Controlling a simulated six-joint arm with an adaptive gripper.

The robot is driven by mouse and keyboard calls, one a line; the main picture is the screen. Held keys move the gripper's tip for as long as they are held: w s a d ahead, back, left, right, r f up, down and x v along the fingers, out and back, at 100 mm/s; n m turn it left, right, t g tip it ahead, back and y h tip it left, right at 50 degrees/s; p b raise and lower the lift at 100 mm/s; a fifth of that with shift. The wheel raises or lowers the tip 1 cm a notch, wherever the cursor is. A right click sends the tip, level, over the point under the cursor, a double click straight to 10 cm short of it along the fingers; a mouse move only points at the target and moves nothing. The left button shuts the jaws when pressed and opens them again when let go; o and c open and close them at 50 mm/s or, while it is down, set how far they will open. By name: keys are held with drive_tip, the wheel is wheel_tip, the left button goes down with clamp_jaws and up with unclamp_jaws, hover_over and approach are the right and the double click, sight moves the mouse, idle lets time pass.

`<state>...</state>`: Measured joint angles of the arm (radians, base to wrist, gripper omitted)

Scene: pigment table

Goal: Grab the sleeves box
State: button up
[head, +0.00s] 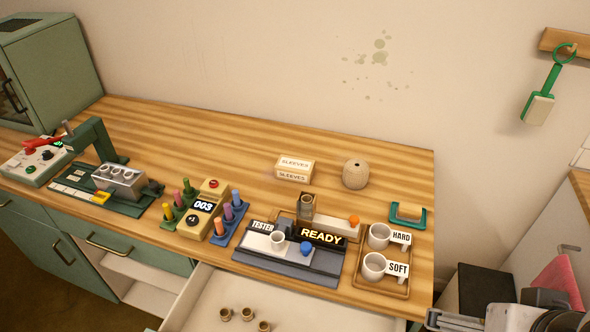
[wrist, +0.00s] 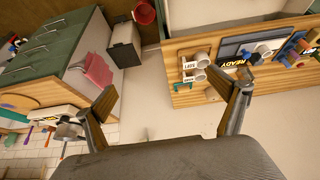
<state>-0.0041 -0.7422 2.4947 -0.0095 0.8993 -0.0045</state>
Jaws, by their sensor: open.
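The sleeves box (head: 294,168) is a small cream and tan box with "SLEEVES" lettering. It sits on the striped wooden table toward the back, left of a round beige jar, in the head view. I cannot make it out in the wrist view. My gripper (head: 479,306) shows at the lower right of the head view, beyond the table's right end and far from the box. In the wrist view my gripper (wrist: 175,86) has its two fingers spread wide with nothing between them.
The round jar (head: 355,174) stands close to the box's right. In front are the tester with its READY sign (head: 321,236), a brown holder (head: 306,205), and the HARD and SOFT cup tray (head: 359,262). An open drawer (head: 200,312) juts out in front. Table behind the box is clear.

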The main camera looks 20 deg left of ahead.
drive_tip(key=w+d+r+n+h, duration=0.1)
drive_tip(key=w+n+h, duration=0.1)
drive_tip(key=w+n, duration=0.45)
drive_tip(key=w+d+r+n+h, duration=0.1)
drive_tip(key=w+r+n+h, duration=0.15)
drive_tip(key=w, duration=0.75)
drive_tip(key=w+a+f+n+t, duration=0.1)
drive_tip(key=w+a+n, duration=0.4)
drive_tip(key=w, duration=0.3)
drive_tip(key=w+a+f+n+t, duration=0.1)
drive_tip(key=w+a+n+t, duration=0.1)
drive_tip(key=w+a+n, duration=0.35)
drive_tip(key=n+t+y, duration=0.5)
drive_tip(key=n, duration=1.2)
hover_over(295, 169)
drive_tip(key=s, duration=0.2)
wheel_tip(295, 169, down, 15)
drive_tip(key=shift+s+a+f, duration=0.15)
drive_tip(key=shift+a, duration=0.15)
